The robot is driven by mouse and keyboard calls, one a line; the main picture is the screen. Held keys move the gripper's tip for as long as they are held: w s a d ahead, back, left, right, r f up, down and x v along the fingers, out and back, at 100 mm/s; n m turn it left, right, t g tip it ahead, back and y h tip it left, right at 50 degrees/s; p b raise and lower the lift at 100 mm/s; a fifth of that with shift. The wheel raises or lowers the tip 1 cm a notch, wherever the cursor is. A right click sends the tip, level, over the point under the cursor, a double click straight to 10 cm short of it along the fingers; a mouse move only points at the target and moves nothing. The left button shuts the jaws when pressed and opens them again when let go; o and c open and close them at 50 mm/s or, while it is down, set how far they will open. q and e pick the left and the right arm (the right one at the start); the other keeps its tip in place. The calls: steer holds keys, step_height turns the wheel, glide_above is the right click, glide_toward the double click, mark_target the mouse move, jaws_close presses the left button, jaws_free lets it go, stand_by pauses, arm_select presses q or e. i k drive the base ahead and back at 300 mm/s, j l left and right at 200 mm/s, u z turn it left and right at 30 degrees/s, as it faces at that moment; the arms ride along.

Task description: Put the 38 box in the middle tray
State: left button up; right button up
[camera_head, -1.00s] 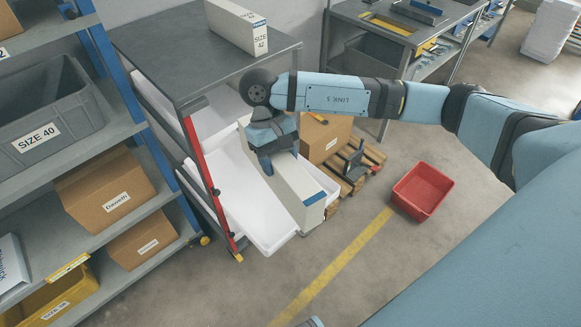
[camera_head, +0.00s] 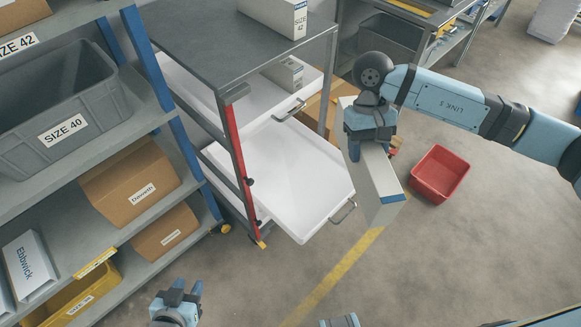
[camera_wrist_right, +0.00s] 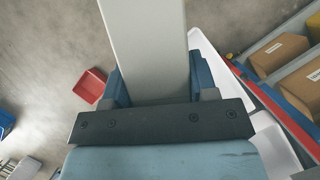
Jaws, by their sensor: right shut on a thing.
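My right gripper (camera_head: 371,140) is shut on a long pale box (camera_head: 378,190) with a blue band at its lower end. The box hangs tilted in the air, right of the pulled-out white tray; its size number cannot be read. The box also fills the top middle of the right wrist view (camera_wrist_right: 145,45), between the fingers. The pulled-out tray (camera_head: 312,218), apparently the middle one, looks empty. Above it, an upper white tray (camera_head: 312,76) holds another pale box (camera_head: 285,74). My left gripper (camera_head: 186,288) is open and empty at the bottom left.
The grey cart top (camera_head: 215,50) carries a size 42 box (camera_head: 275,14). A shelf rack at left holds a grey SIZE 40 bin (camera_head: 62,110) and cardboard boxes (camera_head: 130,180). A red bin (camera_head: 440,172) stands on the floor at right. Floor in front is clear.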

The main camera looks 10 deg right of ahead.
mark_target(307, 178)
steer(key=i+j+z, duration=0.1)
steer(key=j, duration=0.55)
steer(key=i+j+z, duration=0.1)
steer(key=j, duration=0.6)
